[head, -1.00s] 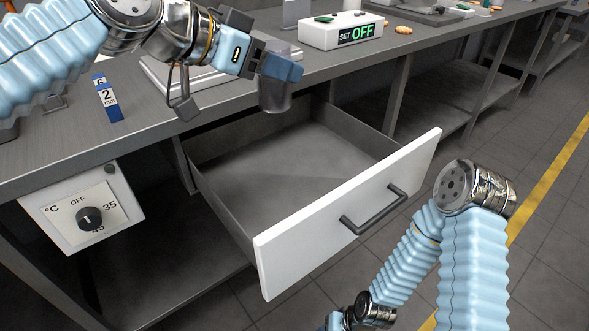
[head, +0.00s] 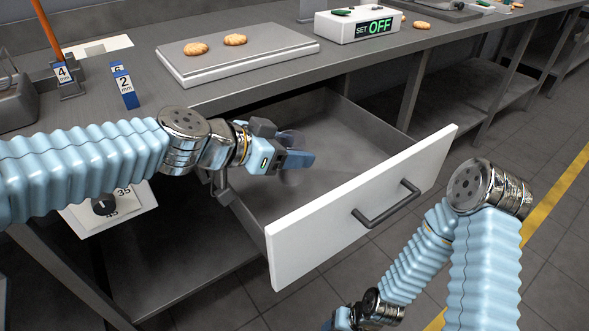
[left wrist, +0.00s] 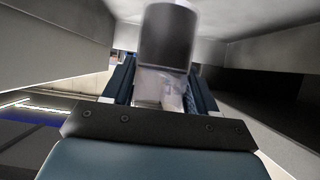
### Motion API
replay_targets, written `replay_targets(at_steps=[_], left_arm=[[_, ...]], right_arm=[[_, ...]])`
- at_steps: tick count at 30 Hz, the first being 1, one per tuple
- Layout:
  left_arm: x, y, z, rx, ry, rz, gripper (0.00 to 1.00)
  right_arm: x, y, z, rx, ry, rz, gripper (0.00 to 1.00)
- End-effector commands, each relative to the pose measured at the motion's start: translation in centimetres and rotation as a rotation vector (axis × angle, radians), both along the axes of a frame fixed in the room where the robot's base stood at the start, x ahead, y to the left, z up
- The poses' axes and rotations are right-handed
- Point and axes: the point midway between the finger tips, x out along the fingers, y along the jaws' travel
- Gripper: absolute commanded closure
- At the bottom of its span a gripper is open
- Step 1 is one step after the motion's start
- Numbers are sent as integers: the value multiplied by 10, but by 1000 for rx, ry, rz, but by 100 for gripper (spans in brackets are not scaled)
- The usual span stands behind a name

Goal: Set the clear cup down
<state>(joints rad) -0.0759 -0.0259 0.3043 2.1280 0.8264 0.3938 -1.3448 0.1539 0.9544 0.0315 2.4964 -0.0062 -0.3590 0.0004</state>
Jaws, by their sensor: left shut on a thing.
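The clear cup (head: 291,177) is see-through grey and mostly hidden behind my left gripper (head: 300,160) in the head view. My left gripper is shut on the cup, inside the open drawer's outline, above its floor. In the left wrist view the cup (left wrist: 167,40) shows between the two fingers, with drawer walls around it. I cannot tell whether the cup touches the drawer floor. The drawer (head: 345,215) is pulled out, with a white front and grey inside. My right arm shows at the lower right, but I cannot make out its jaws.
A tray (head: 235,60) with two biscuits lies on the worktop above the drawer. A temperature dial box (head: 130,205) hangs below the worktop on the left. The drawer floor to the right of the gripper is clear.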

Motion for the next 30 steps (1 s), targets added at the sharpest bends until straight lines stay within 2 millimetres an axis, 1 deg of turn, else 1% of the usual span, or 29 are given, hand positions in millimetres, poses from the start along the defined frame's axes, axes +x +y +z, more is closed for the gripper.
replay_targets(at_steps=[1,5,9,11,13,20,26,27,29,30], left_arm=[[0,0,-9,0,2,1,84],[0,0,-22,0,0,1,84],[0,0,-44,-1,1,0,84],[0,0,-50,-1,1,0,84],[0,0,-52,0,0,1,84],[0,0,-51,0,-2,0,84],[0,0,-55,-1,-3,-1,84],[0,0,-54,0,-2,-1,36],[0,0,-54,0,-2,-1,27],[0,0,-54,0,-2,-1,21]], right_arm=[[0,0,-4,0,0,0,46],[0,0,-10,-1,0,-1,46],[0,-1,-20,-2,-1,-3,46],[0,-1,-22,-2,0,-4,46],[0,-1,-22,-2,0,-4,46],[0,-1,-21,-2,0,-4,46],[0,-1,-28,-3,-1,-5,46],[0,-1,-26,-3,-1,-5,46],[0,-1,-26,-3,-1,-5,46],[0,-1,-26,-3,-1,-5,46]])
